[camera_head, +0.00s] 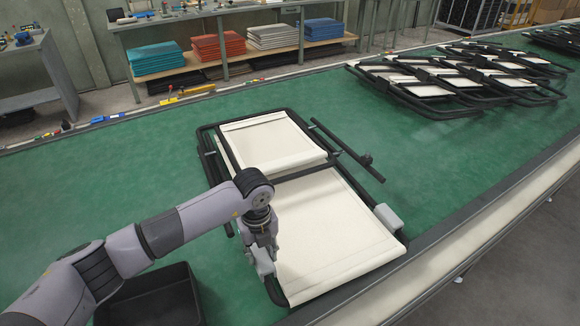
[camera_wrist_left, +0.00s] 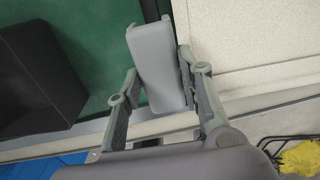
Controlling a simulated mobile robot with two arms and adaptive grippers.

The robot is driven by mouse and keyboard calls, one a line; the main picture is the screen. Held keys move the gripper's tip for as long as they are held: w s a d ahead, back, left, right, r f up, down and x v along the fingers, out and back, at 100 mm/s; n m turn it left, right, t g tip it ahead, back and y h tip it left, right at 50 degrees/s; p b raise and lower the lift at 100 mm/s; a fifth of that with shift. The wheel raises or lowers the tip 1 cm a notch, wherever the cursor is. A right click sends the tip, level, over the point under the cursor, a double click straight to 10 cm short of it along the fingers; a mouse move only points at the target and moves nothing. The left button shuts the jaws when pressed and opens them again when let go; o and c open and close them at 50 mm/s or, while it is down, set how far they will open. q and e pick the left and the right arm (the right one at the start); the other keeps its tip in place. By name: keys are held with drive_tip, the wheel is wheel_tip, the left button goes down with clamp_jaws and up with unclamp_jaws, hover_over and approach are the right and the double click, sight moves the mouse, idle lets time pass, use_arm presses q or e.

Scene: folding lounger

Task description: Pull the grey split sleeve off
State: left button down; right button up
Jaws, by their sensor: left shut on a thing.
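A folding lounger with a black tube frame (camera_head: 375,175) and cream fabric panels (camera_head: 325,225) lies flat on the green work surface. My left gripper (camera_head: 265,252) is at its near left corner. It is shut on a grey split sleeve (camera_wrist_left: 158,70), one finger on each side. A second grey sleeve (camera_head: 388,217) sits on the right side tube. My right gripper is not in view.
A black open bin (camera_head: 150,300) stands left of the lounger, below my left arm. A loose-looking dark bar (camera_head: 342,148) lies along the lounger's right side. More folded loungers (camera_head: 455,78) are stacked at the back right. Green surface is free on the left.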

sight(261, 255)
use_arm(q)
drive_tip(key=shift+r, duration=0.3)
drive_tip(key=shift+r+p, duration=2.1)
drive_tip(key=shift+r, duration=0.9)
